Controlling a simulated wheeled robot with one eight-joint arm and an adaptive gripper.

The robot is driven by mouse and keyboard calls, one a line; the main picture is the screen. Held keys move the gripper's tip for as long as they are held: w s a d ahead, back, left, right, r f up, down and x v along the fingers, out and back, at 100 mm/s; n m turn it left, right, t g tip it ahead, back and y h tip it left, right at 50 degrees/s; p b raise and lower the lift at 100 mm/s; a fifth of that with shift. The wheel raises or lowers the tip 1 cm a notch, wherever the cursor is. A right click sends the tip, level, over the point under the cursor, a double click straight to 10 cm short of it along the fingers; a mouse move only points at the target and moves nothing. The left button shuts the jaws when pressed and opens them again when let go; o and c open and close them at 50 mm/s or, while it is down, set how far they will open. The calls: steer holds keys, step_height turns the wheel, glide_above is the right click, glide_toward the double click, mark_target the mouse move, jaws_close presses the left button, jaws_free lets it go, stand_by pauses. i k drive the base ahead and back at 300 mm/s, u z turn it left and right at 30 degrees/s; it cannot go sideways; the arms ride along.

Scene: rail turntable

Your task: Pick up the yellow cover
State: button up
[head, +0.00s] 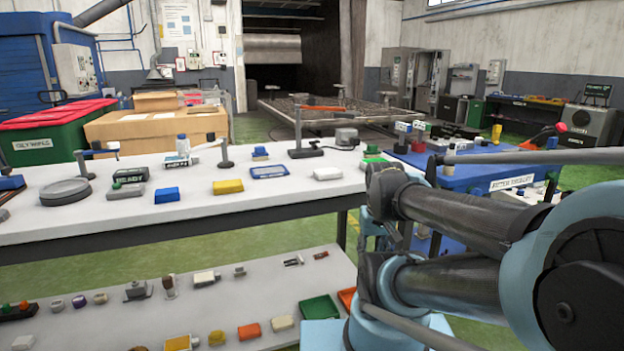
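A yellow block-like piece (228,186), which may be the yellow cover, lies on the grey-white upper tabletop (120,215), left of centre. It sits between a blue block (167,195) and a flat blue tray-like piece (270,172), apart from both. Other yellow pieces are on the lower shelf: a yellow and white one (178,343) and a rounded one (217,338). I cannot tell for sure which piece is the cover. My arm's dark and light blue links fill the right side. My gripper cannot be made out.
Upright stands (305,135) and a labelled black box (129,176) stand on the tabletop. The lower shelf (130,325) holds several small parts and a green tray (320,309). A blue table (465,175) stands right, behind my arm. Cardboard boxes (150,125) stand behind left.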

mark_target(232, 186)
steer(key=z, duration=1.15)
steer(key=k, duration=1.2)
steer(key=u, duration=1.3)
steer(key=i, duration=0.5)
steer(key=z, duration=0.05)
